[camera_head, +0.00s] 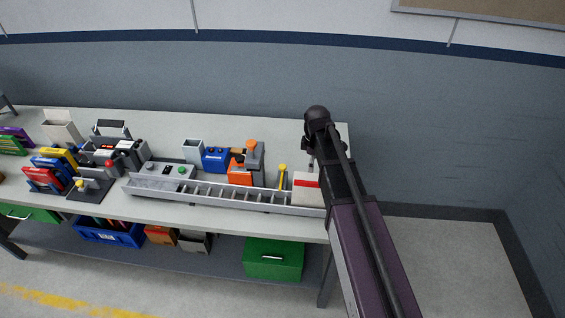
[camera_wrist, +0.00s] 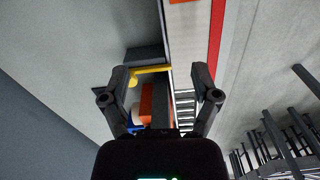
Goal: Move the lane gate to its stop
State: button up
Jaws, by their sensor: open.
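A yellow upright handle (camera_head: 282,172), which looks like the lane gate's, stands at the back edge of the roller lane (camera_head: 225,193), near its right end. In the wrist view the yellow handle (camera_wrist: 150,70) shows between and just beyond the fingertips. My gripper (camera_wrist: 161,76) is open, with nothing between its fingers that I can see it touching. In the head view my arm hides most of the gripper, which is above the right end of the lane. A white box with a red stripe (camera_head: 307,189) sits at that end, right of the handle. The gate's stop cannot be made out.
Orange (camera_head: 241,172) and blue (camera_head: 215,158) devices stand behind the lane, left of the handle. A grey control box (camera_head: 168,171) with buttons is farther left. The bench top (camera_head: 180,124) behind them is clear. A green bin (camera_head: 273,260) is on the lower shelf.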

aim_at(283, 166)
jog(key=w+a+r+n+p, duration=0.2)
jog(key=w+a+n, duration=0.6)
jog(key=a+n, duration=0.2)
jog(key=shift+w+a+r, duration=0.3)
jog(key=shift+w+a, duration=0.1)
jog(key=shift+f, duration=0.15)
notch_tip(283, 166, down, 14)
jog(key=b, duration=1.3)
jog(key=shift+r, duration=0.25)
jog(key=shift+b, duration=0.3)
